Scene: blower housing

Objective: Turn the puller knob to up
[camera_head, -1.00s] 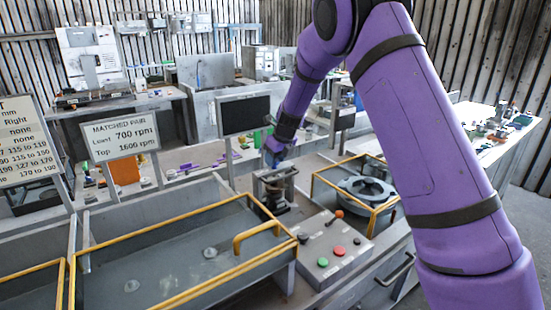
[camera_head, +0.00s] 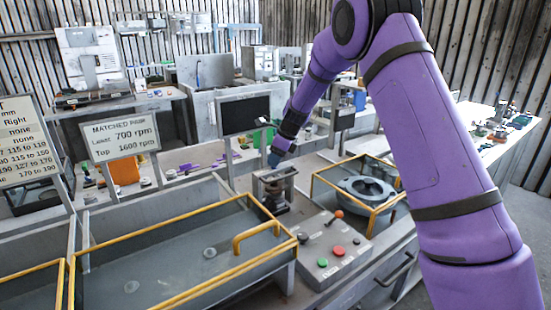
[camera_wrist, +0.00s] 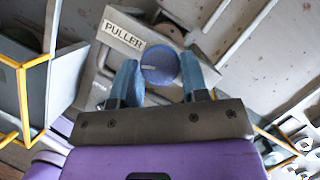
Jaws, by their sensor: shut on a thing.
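The puller knob (camera_wrist: 159,65) is a round blue knob beside a "PULLER" label (camera_wrist: 124,37) in the wrist view. A pale pointer line on it runs toward the left of the picture. My gripper (camera_wrist: 160,60) has its two blue fingers on either side of the knob, shut on it. In the head view my gripper (camera_head: 275,158) is at the top of the small grey puller stand (camera_head: 268,180). The knob itself is hidden there.
A control box (camera_head: 335,250) with red, green and black buttons stands in front of the stand. A yellow-railed tank (camera_head: 180,265) is at left, and a yellow-framed bay (camera_head: 318,190) with a round grey housing (camera_head: 366,188) at right. A dark monitor (camera_head: 245,115) stands behind.

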